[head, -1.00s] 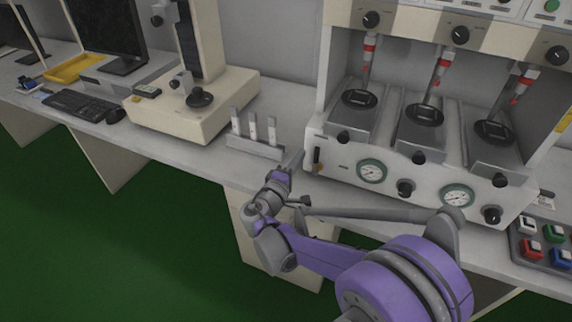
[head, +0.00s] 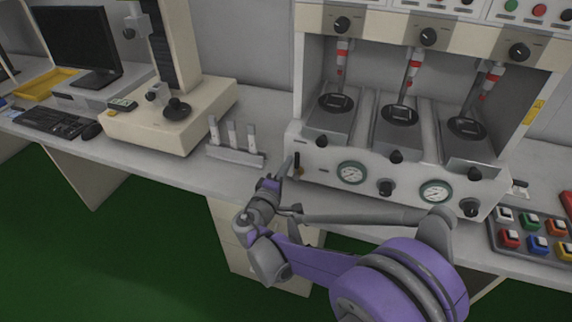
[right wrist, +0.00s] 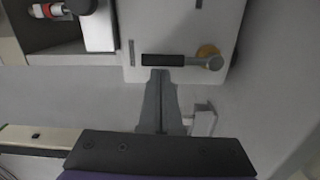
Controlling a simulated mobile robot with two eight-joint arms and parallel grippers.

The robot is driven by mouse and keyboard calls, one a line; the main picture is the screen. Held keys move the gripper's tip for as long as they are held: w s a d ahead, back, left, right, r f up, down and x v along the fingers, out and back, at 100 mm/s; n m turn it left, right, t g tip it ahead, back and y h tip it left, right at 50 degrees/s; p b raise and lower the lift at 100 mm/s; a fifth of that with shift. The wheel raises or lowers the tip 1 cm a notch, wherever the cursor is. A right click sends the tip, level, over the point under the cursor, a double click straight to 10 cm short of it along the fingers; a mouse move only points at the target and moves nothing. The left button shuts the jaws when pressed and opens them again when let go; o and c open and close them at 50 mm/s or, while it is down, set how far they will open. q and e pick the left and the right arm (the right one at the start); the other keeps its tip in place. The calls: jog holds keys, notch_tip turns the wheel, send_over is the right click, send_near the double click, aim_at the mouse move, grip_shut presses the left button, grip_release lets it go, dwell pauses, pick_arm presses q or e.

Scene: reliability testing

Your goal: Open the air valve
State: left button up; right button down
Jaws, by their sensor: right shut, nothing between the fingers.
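The air valve (head: 297,162) is a small lever on the lower left of the white machine's front panel. In the right wrist view, its black handle (right wrist: 172,60) runs crosswise and ends at a metal pivot on a brass-coloured base. In the head view the handle stands roughly upright above the brass part. My right gripper (head: 287,166) is shut and empty, just left of the lever. In the right wrist view its closed fingertips (right wrist: 160,76) are right at the handle's edge, near its middle. I cannot tell whether they touch. My left gripper is out of view.
The white machine (head: 325,168) has gauges (head: 351,172) and black knobs (head: 385,187) right of the valve. A rack with several vials (head: 235,155) stands to the left on the grey bench. A button box (head: 526,233) sits at the right. Open green floor lies in front.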

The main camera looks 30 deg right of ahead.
jog(key=shift+s+d+m, duration=0.15)
jog(key=shift+s+m, duration=0.05)
jog(key=shift+m, duration=0.1)
jog(key=shift+s+d+r+m+p, duration=0.1)
jog(key=shift+s+d+m+p, duration=0.25)
jog(key=shift+m, duration=0.4)
jog(key=shift+s+d+r+m+p, duration=0.1)
jog(key=shift+s+d+m+p, duration=0.2)
jog(key=shift+m, duration=0.45)
jog(key=s+d+f+m, duration=0.1)
jog(key=m, duration=0.3)
jog(key=s+d+f+m, duration=0.1)
jog(key=s+f+m, duration=0.1)
jog(key=m, duration=0.2)
jog(key=s+d+f+m, duration=0.1)
jog(key=d+m, duration=0.1)
jog(key=m, duration=0.2)
jog(key=shift+s+f+y, duration=0.25)
jog(key=shift+s+y, duration=0.15)
jog(key=shift+f, duration=0.3)
jog(key=shift+s+f, duration=0.1)
